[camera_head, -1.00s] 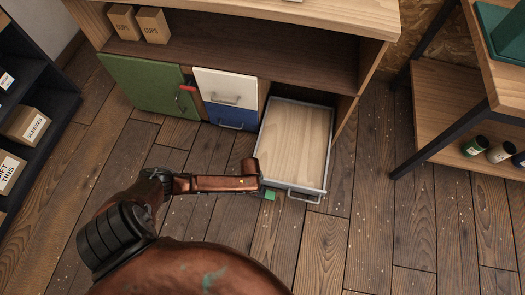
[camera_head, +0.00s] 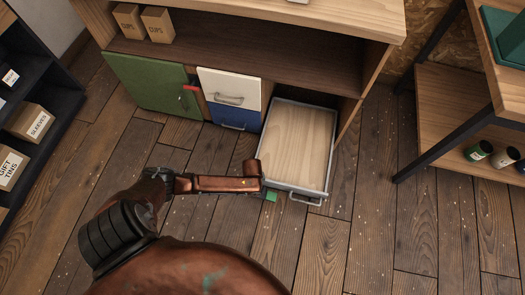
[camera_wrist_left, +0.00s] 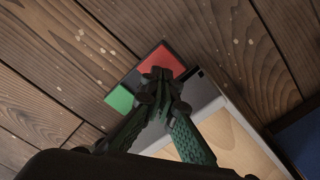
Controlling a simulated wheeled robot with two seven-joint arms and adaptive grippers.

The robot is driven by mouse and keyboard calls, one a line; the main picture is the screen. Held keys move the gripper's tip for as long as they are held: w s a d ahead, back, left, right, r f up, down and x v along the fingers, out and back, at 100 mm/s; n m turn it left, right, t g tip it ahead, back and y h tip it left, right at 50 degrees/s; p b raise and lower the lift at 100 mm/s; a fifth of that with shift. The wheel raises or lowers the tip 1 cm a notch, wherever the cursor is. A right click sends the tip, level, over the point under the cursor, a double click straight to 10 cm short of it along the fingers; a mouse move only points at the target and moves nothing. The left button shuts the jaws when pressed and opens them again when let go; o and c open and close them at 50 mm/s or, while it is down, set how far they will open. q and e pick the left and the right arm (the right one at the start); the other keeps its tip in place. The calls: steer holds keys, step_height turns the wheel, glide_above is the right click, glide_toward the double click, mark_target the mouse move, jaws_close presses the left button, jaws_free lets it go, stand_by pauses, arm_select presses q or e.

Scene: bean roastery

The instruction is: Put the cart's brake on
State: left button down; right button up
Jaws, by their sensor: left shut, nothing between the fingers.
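The cart appears to be the wooden cabinet (camera_head: 235,52) ahead in the head view. At the front corner of its pulled-out drawer (camera_head: 298,140), a small green patch (camera_head: 271,197) shows low by the floor. In the left wrist view this is a dark pedal-like piece with a green pad (camera_wrist_left: 119,98) and a red pad (camera_wrist_left: 161,61). My left gripper (camera_wrist_left: 160,76) is shut and empty, its fingertips over the red pad's lower edge; I cannot tell whether they touch. In the head view my arm hides the gripper and the red pad. My right gripper is not in view.
A dark shelf with boxes (camera_head: 31,122) stands left, a wooden rack (camera_head: 450,95) right. The plank floor (camera_head: 400,230) is clear in front.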

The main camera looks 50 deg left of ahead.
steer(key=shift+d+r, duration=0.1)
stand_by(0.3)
